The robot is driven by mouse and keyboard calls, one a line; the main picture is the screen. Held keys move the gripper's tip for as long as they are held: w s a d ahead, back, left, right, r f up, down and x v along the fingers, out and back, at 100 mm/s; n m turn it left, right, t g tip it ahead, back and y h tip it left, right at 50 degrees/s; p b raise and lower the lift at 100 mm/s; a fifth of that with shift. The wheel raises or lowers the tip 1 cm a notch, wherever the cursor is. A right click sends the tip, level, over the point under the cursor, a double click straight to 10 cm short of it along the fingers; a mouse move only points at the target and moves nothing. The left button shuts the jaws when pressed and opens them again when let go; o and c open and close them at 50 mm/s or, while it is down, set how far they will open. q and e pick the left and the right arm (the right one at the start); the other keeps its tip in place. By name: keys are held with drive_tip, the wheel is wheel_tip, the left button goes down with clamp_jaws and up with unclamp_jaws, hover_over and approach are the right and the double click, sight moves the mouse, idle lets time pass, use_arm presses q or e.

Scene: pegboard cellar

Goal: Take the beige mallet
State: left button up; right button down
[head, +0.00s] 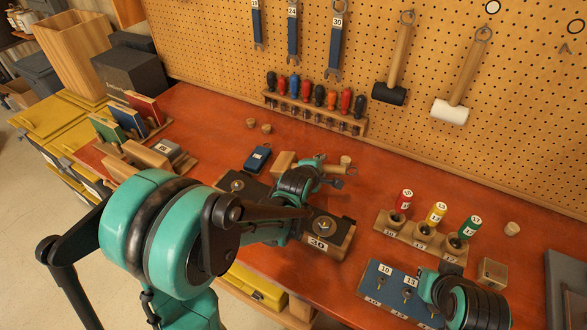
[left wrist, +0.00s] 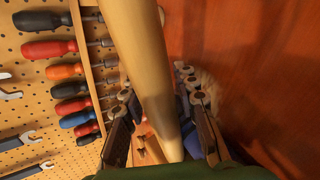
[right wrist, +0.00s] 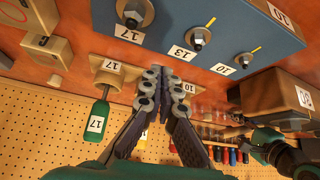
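A beige wooden handle (left wrist: 145,70), apparently the beige mallet's, runs large through the left wrist view. In the head view its beige end (head: 345,162) shows just beyond my left gripper (head: 325,176); a wooden block (head: 283,160) on the other side looks like its head, but the gripper hides the join. My left gripper, also in its wrist view (left wrist: 163,100), has its fingers apart, one on each side of the handle; I cannot tell if they touch it. My right gripper (right wrist: 167,76) has its fingertips together with nothing between them, near the numbered sockets.
A black-headed mallet (head: 388,95) and a white-headed mallet (head: 450,111) hang on the pegboard. Several screwdrivers (head: 318,94) stand in a rack behind. A blue box (head: 257,158) lies left of the left gripper.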

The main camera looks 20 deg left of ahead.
use_arm(q)
clamp_jaws()
drive_tip(key=shift+r, duration=0.2)
use_arm(e)
drive_tip(key=shift+r, duration=0.15)
